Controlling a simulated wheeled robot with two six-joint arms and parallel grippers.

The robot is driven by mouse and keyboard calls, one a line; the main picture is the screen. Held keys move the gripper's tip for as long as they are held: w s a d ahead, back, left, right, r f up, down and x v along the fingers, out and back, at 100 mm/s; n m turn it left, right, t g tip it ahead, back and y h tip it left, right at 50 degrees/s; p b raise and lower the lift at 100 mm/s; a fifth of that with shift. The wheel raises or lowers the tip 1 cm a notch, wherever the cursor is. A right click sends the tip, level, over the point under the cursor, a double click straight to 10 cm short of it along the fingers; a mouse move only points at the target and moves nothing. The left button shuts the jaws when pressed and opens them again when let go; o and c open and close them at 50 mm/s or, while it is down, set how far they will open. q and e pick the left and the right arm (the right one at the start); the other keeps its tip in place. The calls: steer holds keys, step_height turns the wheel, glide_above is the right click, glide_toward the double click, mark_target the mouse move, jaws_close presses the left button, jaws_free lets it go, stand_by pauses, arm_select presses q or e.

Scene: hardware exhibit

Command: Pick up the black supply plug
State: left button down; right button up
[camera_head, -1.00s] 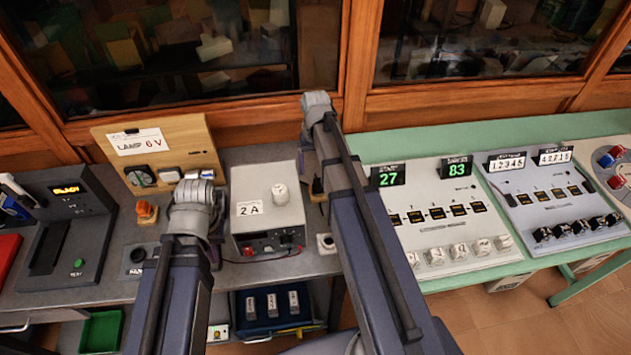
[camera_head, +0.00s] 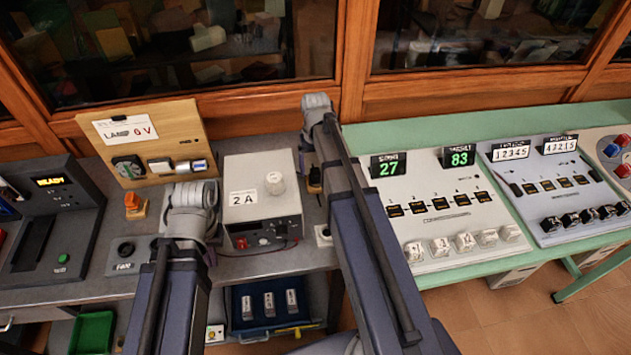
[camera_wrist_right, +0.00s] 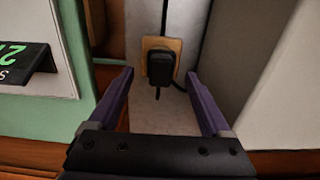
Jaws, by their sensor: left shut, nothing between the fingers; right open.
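The black supply plug (camera_wrist_right: 161,68) sits upright against a tan wooden plate (camera_wrist_right: 174,45) in the right wrist view, with a dark cord running up from it. In the head view a black piece (camera_head: 314,178), which seems to be the same plug, shows beside my right arm and is partly hidden by it. My right gripper (camera_wrist_right: 159,73) is open and empty, with its purple fingers on either side of the plug and short of it. My left gripper (camera_head: 211,254) is shut and empty in front of the grey 2 A box, mostly hidden by its wrist.
The grey 2 A box (camera_head: 264,196) stands left of my right arm. A wooden lamp board (camera_head: 190,131) stands at its left. A green-edged bench (camera_head: 410,131) with counter panels (camera_head: 455,212) lies to the right. A blue tray (camera_head: 247,320) sits below.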

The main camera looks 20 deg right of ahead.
step_height(320, 180, down, 2)
steer(key=shift+b, duration=0.5)
steer(key=shift+r, duration=0.1)
jaws_close()
